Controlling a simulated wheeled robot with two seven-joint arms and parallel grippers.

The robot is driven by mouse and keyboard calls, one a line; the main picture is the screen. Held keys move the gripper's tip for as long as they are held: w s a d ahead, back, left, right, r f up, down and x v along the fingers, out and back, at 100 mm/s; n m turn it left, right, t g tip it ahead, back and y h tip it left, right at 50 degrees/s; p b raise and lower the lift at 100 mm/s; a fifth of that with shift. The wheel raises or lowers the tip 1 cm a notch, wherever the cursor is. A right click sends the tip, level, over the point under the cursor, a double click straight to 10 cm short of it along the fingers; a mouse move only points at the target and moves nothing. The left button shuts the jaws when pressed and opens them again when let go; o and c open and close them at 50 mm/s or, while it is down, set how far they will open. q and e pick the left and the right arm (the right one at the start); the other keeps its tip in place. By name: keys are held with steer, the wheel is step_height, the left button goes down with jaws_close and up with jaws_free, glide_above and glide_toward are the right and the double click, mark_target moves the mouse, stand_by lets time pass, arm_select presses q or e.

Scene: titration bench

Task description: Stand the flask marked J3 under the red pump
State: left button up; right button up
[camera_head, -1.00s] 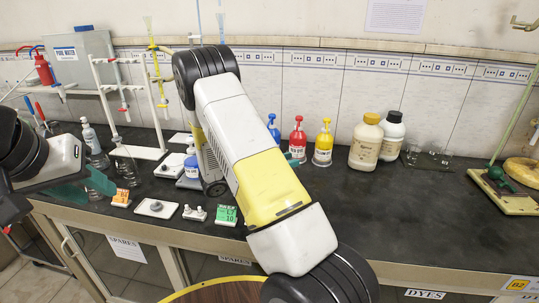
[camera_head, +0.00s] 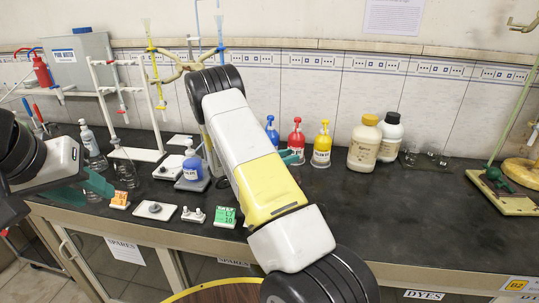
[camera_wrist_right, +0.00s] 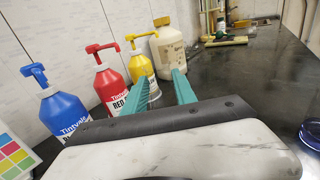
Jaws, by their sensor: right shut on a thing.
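The red pump bottle (camera_head: 296,141) stands between a blue pump bottle (camera_head: 272,132) and a yellow one (camera_head: 321,147). It also shows in the right wrist view (camera_wrist_right: 111,90). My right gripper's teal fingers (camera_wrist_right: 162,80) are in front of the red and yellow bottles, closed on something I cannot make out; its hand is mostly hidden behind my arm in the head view. My left gripper (camera_head: 84,190) is open at the left, by clear glass flasks (camera_head: 125,172). I cannot read a J3 mark on any flask.
A blue-filled bottle (camera_head: 193,164) stands on a plate left of my right arm. An orange card (camera_head: 120,199) and green card (camera_head: 225,215) stand near the front edge. Two large bottles (camera_head: 364,146) stand right of the pumps. The bench's right middle is clear.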

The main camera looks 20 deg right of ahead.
steer(key=w+d, duration=0.4)
steer(key=w, duration=0.2)
steer(key=shift+w, duration=0.25)
stand_by(0.3)
steer(key=shift+f, duration=0.5)
stand_by(0.8)
steer(key=o, duration=1)
steer(key=shift+c, duration=0.3)
steer(key=a, duration=0.9)
steer(key=shift+s, duration=0.45)
